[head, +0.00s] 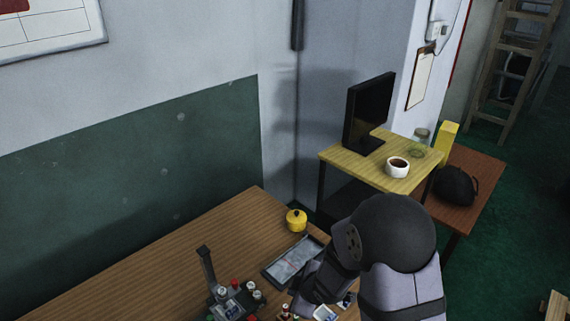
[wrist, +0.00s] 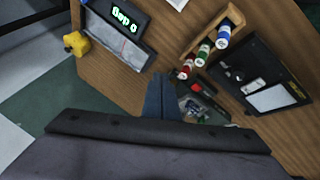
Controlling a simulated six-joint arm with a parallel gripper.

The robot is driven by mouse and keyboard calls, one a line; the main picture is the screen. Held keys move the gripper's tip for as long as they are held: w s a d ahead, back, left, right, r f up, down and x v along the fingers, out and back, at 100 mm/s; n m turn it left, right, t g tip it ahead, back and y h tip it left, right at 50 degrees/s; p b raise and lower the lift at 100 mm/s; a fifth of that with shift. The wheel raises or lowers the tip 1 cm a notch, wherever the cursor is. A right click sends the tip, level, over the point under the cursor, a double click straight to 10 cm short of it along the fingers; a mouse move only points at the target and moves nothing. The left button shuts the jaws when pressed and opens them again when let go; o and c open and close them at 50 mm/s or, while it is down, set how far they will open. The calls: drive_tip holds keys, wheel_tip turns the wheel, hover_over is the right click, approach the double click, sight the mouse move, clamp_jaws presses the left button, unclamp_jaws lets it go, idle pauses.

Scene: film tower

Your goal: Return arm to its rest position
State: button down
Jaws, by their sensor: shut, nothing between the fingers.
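My gripper (wrist: 163,86) shows in the wrist view with its two grey-blue fingers together and nothing between them. It points down over the wooden table (wrist: 160,40), beside a dark item with a red part (wrist: 204,88) and some small clutter. How high the fingertips are above the table is hard to tell. In the head view my arm comes in from the lower right, bent over the table's right end. The fingertips cannot be made out there.
A wooden rack (wrist: 188,53) holds red, green and blue-capped canisters; a black case (wrist: 240,58) lies beside it. A display with green characters (wrist: 125,19) and a yellow pot (head: 296,220) stand near the table edge. Beyond is a yellow side table (head: 345,156) with a monitor (head: 368,112) and mug (head: 397,168).

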drive_tip(key=s+d+r+m+g+h, duration=0.1)
drive_tip(key=s+d+r+m+h, duration=0.3)
drive_tip(key=d, duration=0.4)
drive_tip(key=s+d+r+m+g, duration=0.2)
drive_tip(key=s+m, duration=0.3)
drive_tip(key=s, duration=0.2)
drive_tip(key=s+d+r+m+g+y, duration=0.1)
drive_tip(key=s+d+r+m+g, duration=0.1)
drive_tip(key=s+m, duration=0.3)
drive_tip(key=s+r, duration=0.1)
drive_tip(key=s, duration=0.2)
drive_tip(key=shift+s+d+r+g, duration=0.3)
drive_tip(key=shift+d+r, duration=0.05)
idle(0.6)
